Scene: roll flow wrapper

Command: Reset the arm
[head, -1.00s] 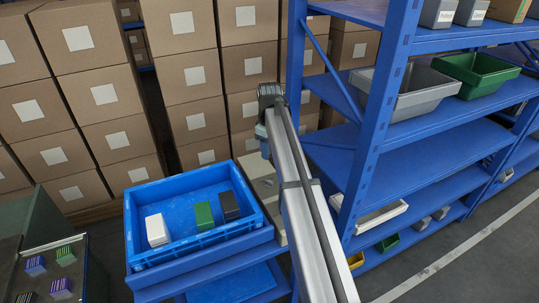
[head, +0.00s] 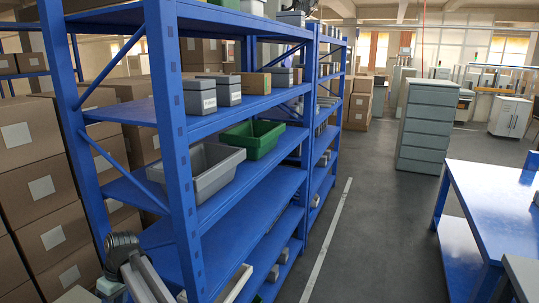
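My grey arm (head: 143,279) shows only at the bottom left of the head view, in front of the blue shelving rack (head: 180,140). A dark ribbed joint of the arm stands at its upper end. The gripper and its fingertips are not visible, so I cannot see whether it holds anything.
Stacked cardboard boxes (head: 45,187) stand at the left. The rack bears a grey bin (head: 197,168), a green bin (head: 252,138) and small grey boxes (head: 199,97). A blue table (head: 492,208) stands at the right. The grey floor (head: 380,225) between rack and table is clear.

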